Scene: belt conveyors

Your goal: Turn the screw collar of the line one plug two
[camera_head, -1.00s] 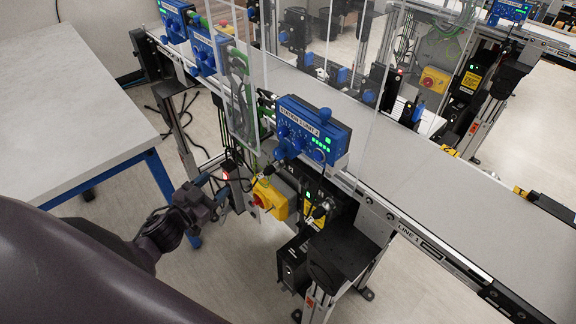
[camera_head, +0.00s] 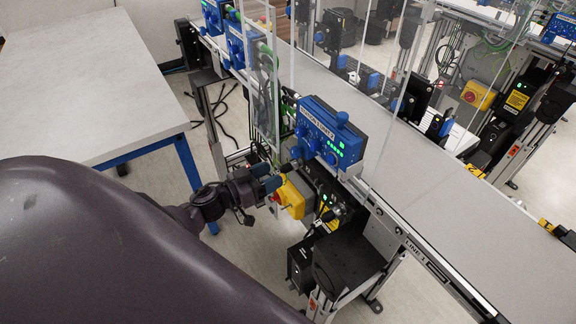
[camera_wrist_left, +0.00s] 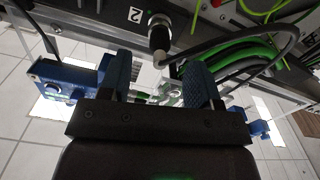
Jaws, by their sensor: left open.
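In the left wrist view a plug with a ribbed dark metal collar (camera_wrist_left: 159,31) sits on the conveyor rail beside a white label "2" (camera_wrist_left: 135,15). A dark cable bends away from its pale lower end. My left gripper (camera_wrist_left: 158,78) is open, its two blue-padded fingers apart, with the plug ahead of and between their tips and not gripped. In the head view my left gripper (camera_head: 268,178) is at the conveyor's near side, below the blue station unit (camera_head: 328,136); the plug cannot be clearly made out there. My right gripper is not in view.
A yellow box with a red button (camera_head: 289,197) stands close to my gripper. Green cables (camera_wrist_left: 208,72) run beside the plug. Clear panels rise above the conveyor belt (camera_head: 440,190). A grey table (camera_head: 85,85) stands at the left.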

